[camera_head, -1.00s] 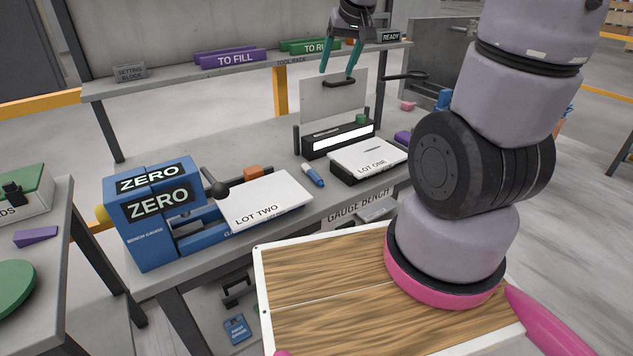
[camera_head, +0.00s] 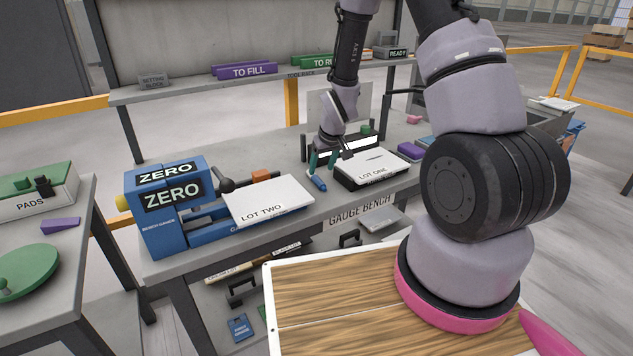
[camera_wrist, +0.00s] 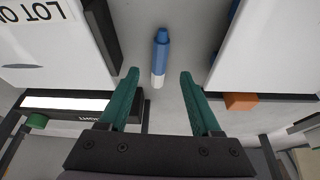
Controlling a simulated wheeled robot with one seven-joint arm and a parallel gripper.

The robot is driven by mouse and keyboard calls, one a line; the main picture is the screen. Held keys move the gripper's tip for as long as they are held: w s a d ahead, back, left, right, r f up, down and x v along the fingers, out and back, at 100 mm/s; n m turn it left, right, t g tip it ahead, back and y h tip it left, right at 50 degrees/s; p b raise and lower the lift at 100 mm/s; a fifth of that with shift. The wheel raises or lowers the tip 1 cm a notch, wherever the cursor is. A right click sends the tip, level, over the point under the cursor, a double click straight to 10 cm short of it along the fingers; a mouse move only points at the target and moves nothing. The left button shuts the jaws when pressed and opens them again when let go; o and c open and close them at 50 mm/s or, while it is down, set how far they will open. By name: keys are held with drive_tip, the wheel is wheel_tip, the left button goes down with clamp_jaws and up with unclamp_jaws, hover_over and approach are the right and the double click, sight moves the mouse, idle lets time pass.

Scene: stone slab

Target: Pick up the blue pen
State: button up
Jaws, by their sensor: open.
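The blue pen (camera_head: 318,183) is a short marker with a blue body and a white end. It lies on the gauge bench between the LOT TWO and LOT ONE blocks. In the wrist view the pen (camera_wrist: 160,57) lies between and just beyond the tips of my green fingers, with its white end towards me. My gripper (camera_wrist: 158,74) is open and empty, pointing at the pen. In the head view my gripper (camera_head: 322,160) is low over the bench beside the LOT ONE block, and its fingers stand close to the pen.
The LOT TWO block (camera_head: 262,200) and the LOT ONE block (camera_head: 388,165) flank the pen closely. The blue ZERO gauge (camera_head: 165,235) stands at the left end. An orange piece (camera_head: 261,175) sits behind LOT TWO. The tool rack shelf (camera_head: 200,92) runs above the bench.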

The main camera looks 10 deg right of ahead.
sight(318, 179)
drive_tip(key=shift+w+x, duration=0.1)
drive_tip(key=shift+x, duration=1.45)
drive_tip(key=shift+w+x, duration=0.15)
drive_tip(key=shift+x, duration=1.4)
drive_tip(key=shift+r, duration=0.1)
clamp_jaws()
